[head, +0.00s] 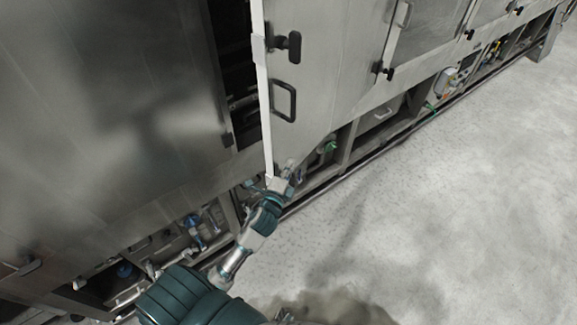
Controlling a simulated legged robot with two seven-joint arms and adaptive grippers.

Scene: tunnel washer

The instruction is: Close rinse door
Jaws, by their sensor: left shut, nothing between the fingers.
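The rinse door (322,75) is a tall grey metal panel with a white edge strip, a black latch knob and a black pull handle (283,101). It stands ajar, with a dark opening between its edge and the panel to the left. My left gripper (289,168) is at the bottom corner of the door, below the handle. Its fingers are shut with nothing between them. It looks close to the door's lower edge; I cannot tell whether it touches. My right gripper is not in view.
A large metal panel (110,110) fills the left. More doors with black latches (385,71) run to the upper right. Under them is an open frame with pipes and valves (195,232). The pale floor (450,200) on the right is clear.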

